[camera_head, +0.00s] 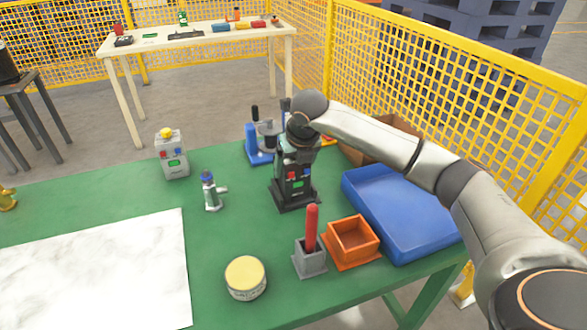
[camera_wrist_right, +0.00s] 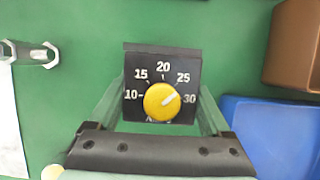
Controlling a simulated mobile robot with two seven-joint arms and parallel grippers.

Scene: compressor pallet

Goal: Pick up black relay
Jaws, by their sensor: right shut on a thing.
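The black relay (camera_head: 293,182) stands upright toward the far side of the green table, with a green display and red and blue buttons on its front. In the right wrist view its top face (camera_wrist_right: 133,108) shows a yellow dial with numbers around it. My right gripper (camera_head: 296,157) comes down from above and is shut on the relay, one finger on each side. The relay's foot is in or just over a black base; I cannot tell whether it is lifted. My left gripper is not in view.
A blue tray (camera_head: 400,215) and an orange box (camera_head: 353,241) lie right of the relay. A grey holder (camera_head: 309,259) with a red stick stands in front. Green table between is clear.

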